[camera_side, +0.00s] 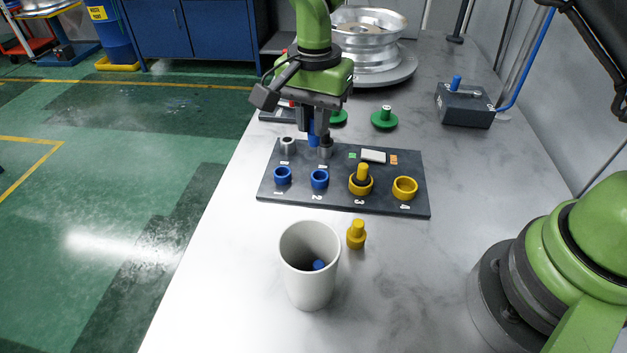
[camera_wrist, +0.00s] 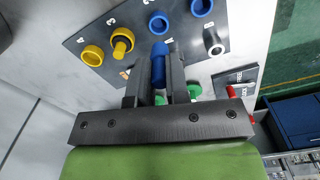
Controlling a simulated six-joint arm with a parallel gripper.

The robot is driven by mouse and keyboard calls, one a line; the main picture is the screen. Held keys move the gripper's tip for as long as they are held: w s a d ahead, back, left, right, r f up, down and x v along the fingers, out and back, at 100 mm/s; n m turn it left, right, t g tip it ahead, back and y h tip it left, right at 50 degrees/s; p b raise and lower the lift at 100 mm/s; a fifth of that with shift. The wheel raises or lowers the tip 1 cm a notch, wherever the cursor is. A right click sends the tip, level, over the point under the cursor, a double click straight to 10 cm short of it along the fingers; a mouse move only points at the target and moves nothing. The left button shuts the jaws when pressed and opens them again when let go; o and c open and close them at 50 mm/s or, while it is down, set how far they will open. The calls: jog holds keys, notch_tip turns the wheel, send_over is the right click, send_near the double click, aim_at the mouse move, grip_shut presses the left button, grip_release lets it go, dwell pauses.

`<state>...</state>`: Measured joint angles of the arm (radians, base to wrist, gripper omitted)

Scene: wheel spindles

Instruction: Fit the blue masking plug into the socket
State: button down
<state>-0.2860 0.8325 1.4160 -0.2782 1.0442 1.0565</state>
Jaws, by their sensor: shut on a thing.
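My gripper (camera_side: 313,138) is shut on the blue masking plug (camera_wrist: 159,68), which points down between the jaws. In the side view it is over the rear of the dark board (camera_side: 340,202), near a metal socket (camera_side: 325,149). I cannot tell whether the plug touches or enters anything. A second metal socket (camera_side: 288,147) stands to the left, with an open bore in the wrist view (camera_wrist: 213,42). Two blue ring sockets, number 1 (camera_side: 283,176) and number 2 (camera_side: 320,179), sit empty in the front row.
Yellow ring 3 (camera_side: 360,187) holds a yellow plug; yellow ring 4 (camera_side: 405,188) is empty. A white cup (camera_side: 310,285) with a blue piece inside and a loose yellow plug (camera_side: 356,236) stand in front. Green knobs (camera_side: 384,118) and a grey box (camera_side: 465,107) are behind.

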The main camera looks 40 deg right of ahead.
jog(key=f, duration=0.1)
jog(key=d+f, duration=0.1)
jog(key=f, duration=0.3)
jog(key=shift+w+d+f, duration=0.1)
jog(key=shift+w+d, duration=0.05)
jog(key=shift+d, duration=0.15)
jog(key=shift+f, duration=2.35)
jog(key=shift+f, duration=0.1)
jog(key=c, duration=1.1)
grip_release()
notch_tip(320, 180, up, 12)
jog(key=shift+r, duration=0.25)
